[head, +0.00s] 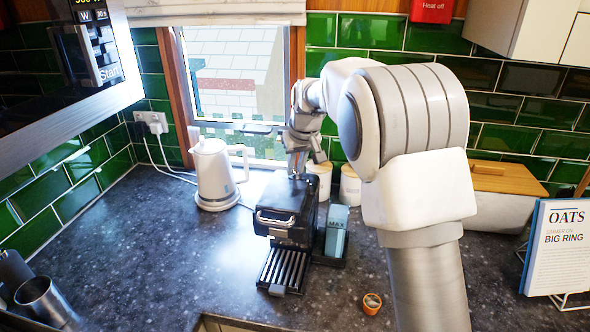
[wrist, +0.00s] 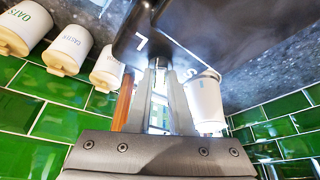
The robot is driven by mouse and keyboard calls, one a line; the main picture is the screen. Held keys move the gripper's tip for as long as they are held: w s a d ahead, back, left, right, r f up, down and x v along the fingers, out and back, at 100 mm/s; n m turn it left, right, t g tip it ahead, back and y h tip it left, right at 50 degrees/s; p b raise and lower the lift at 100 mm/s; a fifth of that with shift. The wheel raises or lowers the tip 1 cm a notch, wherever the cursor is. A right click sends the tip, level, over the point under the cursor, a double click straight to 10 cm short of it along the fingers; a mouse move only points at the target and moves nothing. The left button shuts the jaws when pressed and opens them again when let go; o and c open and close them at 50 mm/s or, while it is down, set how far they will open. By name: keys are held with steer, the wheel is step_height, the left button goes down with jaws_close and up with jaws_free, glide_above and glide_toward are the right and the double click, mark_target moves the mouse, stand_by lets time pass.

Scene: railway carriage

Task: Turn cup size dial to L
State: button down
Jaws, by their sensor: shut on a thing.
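The black coffee machine (head: 284,208) stands on the dark counter, with a silver handle at its front and a slatted drip tray below. My gripper (head: 297,174) points down at the machine's top. In the wrist view my gripper (wrist: 158,68) has its two fingers close together at the machine's dark top (wrist: 190,40). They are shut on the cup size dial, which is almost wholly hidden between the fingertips. A white mark, like an L or a 7, shows beside the fingertips. I cannot tell which size the dial points at.
A white kettle (head: 213,175) stands left of the machine. A blue-grey water tank (head: 336,230) marked MAX is at its right. White canisters (head: 350,186) stand behind. An orange-brown capsule (head: 372,303) lies on the counter in front. The counter at front left is mostly clear.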

steer(key=shift+d+n+y, duration=0.1)
steer(key=shift+n+y, duration=0.2)
steer(key=shift+n, duration=0.5)
steer(key=c, duration=0.8)
jaws_free()
steer(key=v, duration=1.7)
steer(key=shift+w+r+b, duration=0.2)
steer(key=shift+r+b, duration=0.1)
